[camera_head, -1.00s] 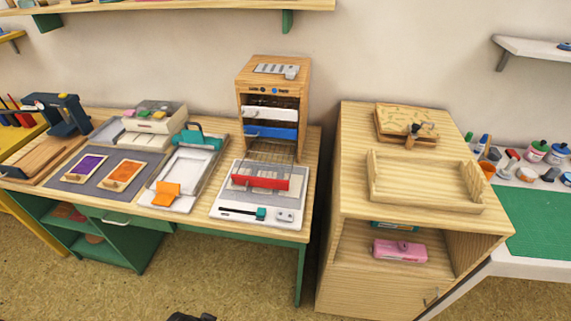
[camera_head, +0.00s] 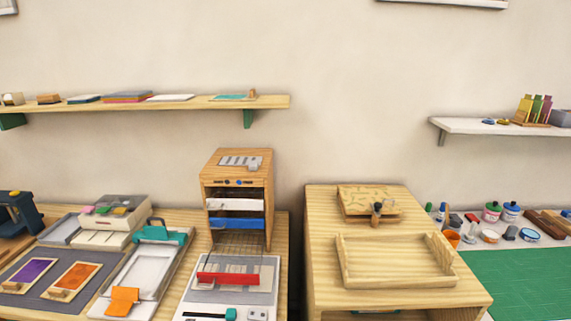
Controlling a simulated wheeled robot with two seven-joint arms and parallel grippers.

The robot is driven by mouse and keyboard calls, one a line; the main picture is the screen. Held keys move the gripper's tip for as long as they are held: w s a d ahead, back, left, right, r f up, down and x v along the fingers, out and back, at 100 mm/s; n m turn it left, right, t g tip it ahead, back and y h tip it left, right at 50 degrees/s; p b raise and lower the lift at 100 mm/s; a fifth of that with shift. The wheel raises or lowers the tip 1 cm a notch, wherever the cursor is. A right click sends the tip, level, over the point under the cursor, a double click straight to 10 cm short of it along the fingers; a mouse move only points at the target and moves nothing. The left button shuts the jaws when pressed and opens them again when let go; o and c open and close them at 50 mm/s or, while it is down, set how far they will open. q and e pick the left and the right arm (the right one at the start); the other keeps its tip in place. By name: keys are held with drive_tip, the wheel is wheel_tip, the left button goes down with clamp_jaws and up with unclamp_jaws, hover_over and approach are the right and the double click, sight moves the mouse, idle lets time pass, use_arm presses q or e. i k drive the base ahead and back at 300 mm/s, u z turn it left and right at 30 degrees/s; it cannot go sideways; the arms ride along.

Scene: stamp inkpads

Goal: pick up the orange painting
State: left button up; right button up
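The orange painting (camera_head: 75,278) looks like a flat orange panel in a light wooden holder. It lies on a grey mat (camera_head: 14,301) on the desk at the lower left, to the right of a similar purple panel (camera_head: 34,271). A separate small orange piece (camera_head: 123,300) rests on the white tray (camera_head: 150,272) to its right. Neither of my grippers shows in this view.
A wooden drawer unit (camera_head: 237,170) with white, blue and red fronts stands on the desk (camera_head: 279,238). A wooden cabinet (camera_head: 322,262) bears an empty open tray (camera_head: 399,279). A green mat (camera_head: 520,283) lies at the right. A shelf (camera_head: 180,104) hangs above the desk.

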sight(66, 288)
drive_tip(key=u, duration=0.85)
drive_tip(key=k, duration=0.35)
